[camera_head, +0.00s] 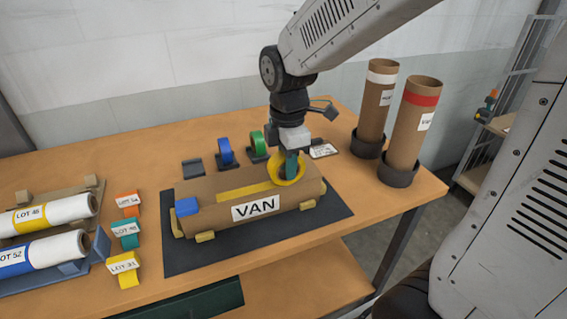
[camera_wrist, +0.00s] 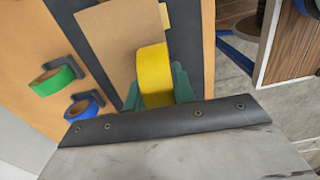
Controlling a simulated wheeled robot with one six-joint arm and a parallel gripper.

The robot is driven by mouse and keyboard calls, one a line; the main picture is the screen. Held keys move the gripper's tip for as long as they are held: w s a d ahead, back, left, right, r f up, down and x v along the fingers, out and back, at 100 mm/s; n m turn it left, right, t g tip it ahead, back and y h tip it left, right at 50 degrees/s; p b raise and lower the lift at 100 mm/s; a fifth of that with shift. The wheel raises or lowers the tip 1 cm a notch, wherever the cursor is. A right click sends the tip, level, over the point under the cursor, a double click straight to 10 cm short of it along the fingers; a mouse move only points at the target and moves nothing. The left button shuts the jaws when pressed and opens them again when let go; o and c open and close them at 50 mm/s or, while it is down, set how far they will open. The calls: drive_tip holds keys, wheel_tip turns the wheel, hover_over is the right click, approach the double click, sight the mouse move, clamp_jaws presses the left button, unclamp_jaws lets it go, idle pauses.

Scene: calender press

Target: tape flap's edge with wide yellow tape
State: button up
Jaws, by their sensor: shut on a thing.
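A brown cardboard-wrapped roll (camera_head: 215,221) with a white VAN label (camera_head: 256,207) lies on a dark mat (camera_head: 190,262). A yellow strip (camera_head: 243,191) runs along its top towards the right end. A blue patch (camera_head: 187,206) is at its left end. My gripper (camera_head: 291,166) is shut on a wide yellow tape roll (camera_head: 289,180), held at the top right of the wrapped roll. In the wrist view the yellow tape roll (camera_wrist: 154,75) sits between teal fingers and covers part of the cardboard (camera_wrist: 118,38). I cannot tell whether it touches the cardboard.
Blue (camera_head: 226,151) and green (camera_head: 258,143) tape rolls stand in holders behind; one dark holder (camera_head: 193,168) is empty. Two cardboard tubes (camera_head: 412,125) stand upright at right. White rolls (camera_head: 55,212) and LOT-tagged blocks (camera_head: 123,263) are at left. Yellow chocks (camera_head: 205,237) flank the wrapped roll.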

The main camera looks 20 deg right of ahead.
drive_tip(key=shift+d, duration=0.25)
drive_tip(key=shift+d+f, duration=0.1)
drive_tip(key=shift+d, duration=0.35)
drive_tip(key=shift+d, duration=0.2)
idle(0.4)
drive_tip(key=shift+d, duration=0.45)
drive_tip(key=shift+s+d, duration=0.1)
drive_tip(key=shift+d, duration=0.45)
drive_tip(key=shift+d, duration=0.15)
drive_tip(key=shift+d, duration=0.45)
drive_tip(key=shift+d, duration=0.15)
idle(0.4)
